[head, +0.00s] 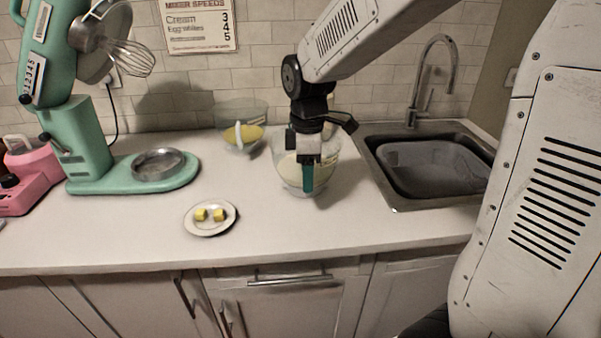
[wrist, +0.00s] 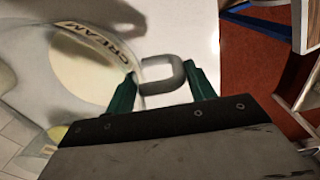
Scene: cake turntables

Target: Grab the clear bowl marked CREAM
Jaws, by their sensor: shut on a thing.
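The clear bowl marked CREAM (wrist: 75,60) fills the upper left of the wrist view, with a pale filling and its label on the rim side. Its grey loop handle (wrist: 162,75) lies between the green fingertips of my gripper (wrist: 163,88), which is shut on it. In the head view the bowl (head: 285,172) stands on the counter left of the sink, partly hidden behind my gripper (head: 308,178). I cannot tell whether the bowl's base is touching the counter.
A second clear bowl with yellow contents (head: 243,133) stands just left and behind. A white plate with two yellow cubes (head: 211,230) sits nearer the front. A green mixer (head: 85,150) is at left. The sink (head: 425,165) is at right.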

